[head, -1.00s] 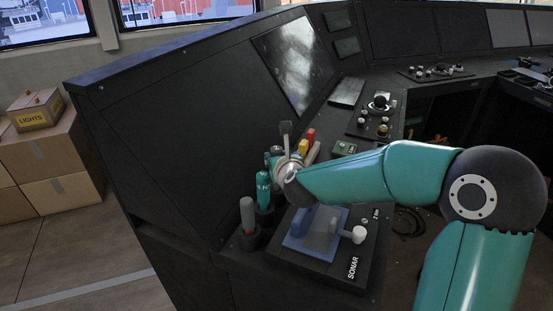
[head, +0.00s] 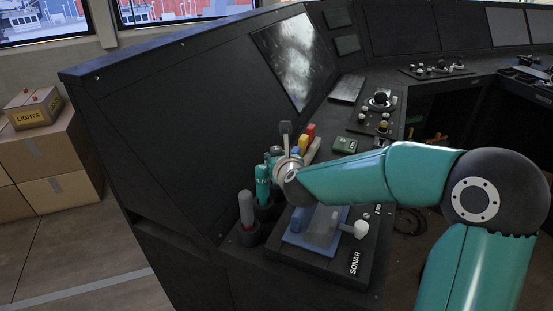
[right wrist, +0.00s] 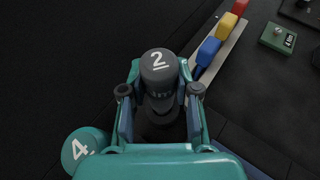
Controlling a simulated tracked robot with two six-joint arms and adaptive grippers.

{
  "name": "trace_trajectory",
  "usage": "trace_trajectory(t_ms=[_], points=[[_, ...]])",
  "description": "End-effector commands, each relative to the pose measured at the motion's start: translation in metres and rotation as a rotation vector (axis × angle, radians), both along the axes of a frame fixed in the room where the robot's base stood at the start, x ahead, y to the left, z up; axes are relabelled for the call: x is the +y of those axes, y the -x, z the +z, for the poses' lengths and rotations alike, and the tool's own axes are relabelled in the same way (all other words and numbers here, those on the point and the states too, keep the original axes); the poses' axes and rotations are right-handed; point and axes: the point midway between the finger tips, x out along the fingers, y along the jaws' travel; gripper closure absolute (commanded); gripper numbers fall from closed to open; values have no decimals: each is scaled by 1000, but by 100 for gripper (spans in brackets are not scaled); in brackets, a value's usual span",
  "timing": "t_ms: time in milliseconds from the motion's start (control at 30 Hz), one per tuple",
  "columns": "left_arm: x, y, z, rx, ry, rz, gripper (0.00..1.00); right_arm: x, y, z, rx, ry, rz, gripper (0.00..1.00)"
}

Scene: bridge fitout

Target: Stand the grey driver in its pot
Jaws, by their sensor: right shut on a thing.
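A dark grey driver (right wrist: 158,72), its top marked 2, is between the two fingers of my right gripper (right wrist: 159,92) in the right wrist view. The gripper is shut on it. Dark shapes lie below the driver, and I cannot tell whether its lower end is in a pot. In the head view my right gripper (head: 275,158) is at the back of the tool row, partly behind my wrist, and the held driver is mostly hidden. My left gripper is out of view.
A teal driver (head: 262,184), marked 4 in the right wrist view (right wrist: 84,150), stands close by. A lighter grey handle (head: 246,208) with a red collar stands in a front pot. A sonar panel (head: 318,262) with a white-knobbed lever is to the right. Red, yellow and blue handles (right wrist: 209,50) lie behind.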

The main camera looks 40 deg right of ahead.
Motion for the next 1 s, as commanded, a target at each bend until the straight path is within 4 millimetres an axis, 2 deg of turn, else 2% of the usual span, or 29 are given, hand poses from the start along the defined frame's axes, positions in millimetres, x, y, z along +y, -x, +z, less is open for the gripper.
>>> trace_trajectory(t_ms=[300,333,500,1000], points=[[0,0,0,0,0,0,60,0,0,1,-2,1,-1,100],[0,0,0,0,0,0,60,0,0,1,-2,1,-1,68],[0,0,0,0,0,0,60,0,0,1,-1,0,0,40],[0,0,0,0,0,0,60,0,0,0,1,0,0,40]])
